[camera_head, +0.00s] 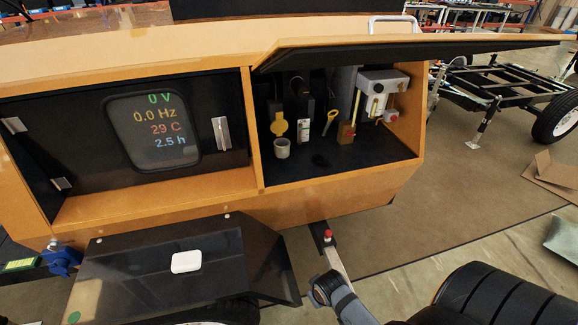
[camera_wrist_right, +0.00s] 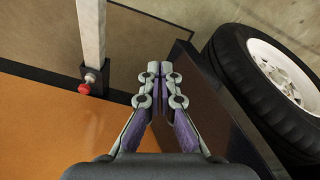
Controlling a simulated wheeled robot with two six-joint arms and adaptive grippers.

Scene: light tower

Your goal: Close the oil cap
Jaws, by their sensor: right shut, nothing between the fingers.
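A yellow cap-like part (camera_head: 279,127), which looks like the oil cap, stands raised in the open right compartment. Directly below it is a short pale grey cylinder (camera_head: 282,148) that looks like the filler neck. The cap is apart from the top of the cylinder, so it looks open. My right gripper (camera_wrist_right: 158,72) shows in the right wrist view with its fingers together and nothing between them. The cap is not in that view. My left gripper is not in view.
The compartment has a raised lid (camera_head: 420,50) above it. Inside, right of the cap, are a yellow-handled part (camera_head: 331,118) and a white box (camera_head: 382,85). A display (camera_head: 155,135) is at left. The wrist view shows a wheel (camera_wrist_right: 270,85) and a red-knobbed post (camera_wrist_right: 91,45).

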